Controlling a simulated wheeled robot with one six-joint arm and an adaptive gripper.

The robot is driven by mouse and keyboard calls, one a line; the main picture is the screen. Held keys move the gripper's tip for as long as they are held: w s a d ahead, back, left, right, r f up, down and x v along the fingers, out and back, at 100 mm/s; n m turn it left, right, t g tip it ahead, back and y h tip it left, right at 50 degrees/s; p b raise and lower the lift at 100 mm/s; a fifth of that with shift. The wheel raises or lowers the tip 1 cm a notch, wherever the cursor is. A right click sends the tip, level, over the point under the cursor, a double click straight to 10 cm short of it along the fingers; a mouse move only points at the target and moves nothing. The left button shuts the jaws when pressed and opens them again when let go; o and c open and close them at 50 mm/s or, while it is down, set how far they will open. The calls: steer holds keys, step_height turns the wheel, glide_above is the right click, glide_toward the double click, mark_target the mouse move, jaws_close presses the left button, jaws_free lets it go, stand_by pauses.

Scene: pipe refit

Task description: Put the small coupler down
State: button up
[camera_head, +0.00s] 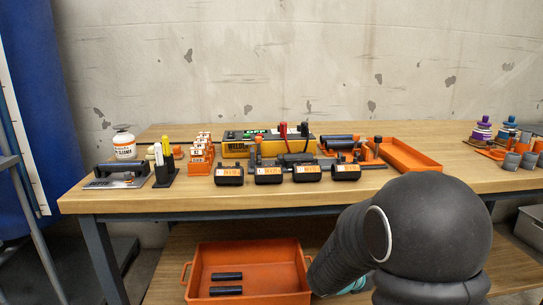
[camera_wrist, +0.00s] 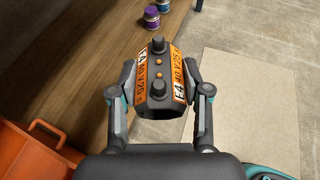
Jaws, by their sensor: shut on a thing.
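My gripper (camera_wrist: 159,80) is shut on the small coupler (camera_wrist: 156,97), one finger on each side of it. Several larger-looking black couplers with orange labels (camera_head: 268,175) stand along the bench front.
An orange crate (camera_head: 250,254) with two black pipe pieces (camera_head: 226,276) sits on the lower shelf; an orange crate wall (camera_wrist: 25,140) shows left in the wrist view. An orange tray (camera_head: 408,155) and a yellow welder box (camera_head: 236,149) are on the bench (camera_head: 205,194). A pale mat (camera_wrist: 240,100) lies clear.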

steer(key=w+a+f+n+t+y, duration=0.1)
steer(key=w+a+f+n+t, duration=0.15)
steer(key=a+f, duration=1.3)
step_height(320, 180, up, 12)
steer(key=w+d+n+t+y+p, duration=0.1)
steer(key=w+n+t+y, duration=0.1)
steer(key=n+t+y, duration=0.2)
steer(key=shift+w+n+y, duration=0.25)
steer(key=shift+n+y, duration=1)
steer(key=shift+y, duration=0.25)
steer(key=shift+d, duration=0.15)
